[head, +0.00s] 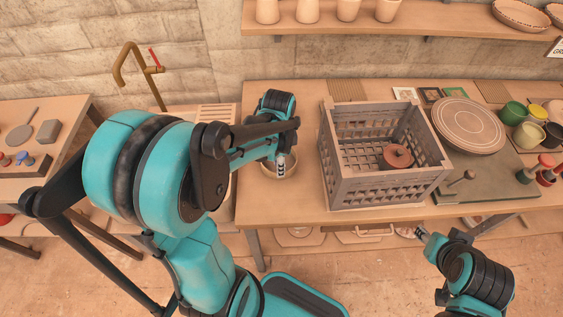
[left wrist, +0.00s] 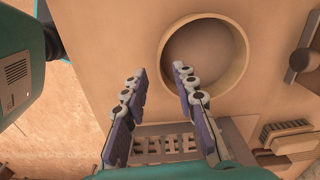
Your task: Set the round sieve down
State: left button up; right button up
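The round sieve (head: 293,171) is a shallow tan ring on the table, left of the grey crate and partly hidden behind my left gripper (head: 281,162). The sieve also shows in the left wrist view (left wrist: 241,52), apparently resting flat on the wooden top. My left gripper (left wrist: 159,68) has its two fingers clearly apart there. One fingertip lies over the inside of the ring and the other outside it, with the near rim between them. I cannot tell whether they touch it. My right gripper (head: 422,236) is low at the right, before the table; its fingers are too small to read.
The grey slatted crate (head: 335,185) holds a reddish round lidded piece (head: 398,157). Right of it stand a round disc (head: 468,124) and several coloured cups (head: 513,112). A brass tap (head: 130,65) is at the left. Bare tabletop lies around the sieve.

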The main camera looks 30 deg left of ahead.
pick_arm(q)
notch_tip(320, 180, down, 5)
jog(key=shift+w+r+b, duration=0.15)
jog(key=shift+b, duration=0.9)
jog(key=shift+r, duration=0.1)
grip_shut()
notch_tip(320, 180, up, 10)
jog(key=p, duration=0.4)
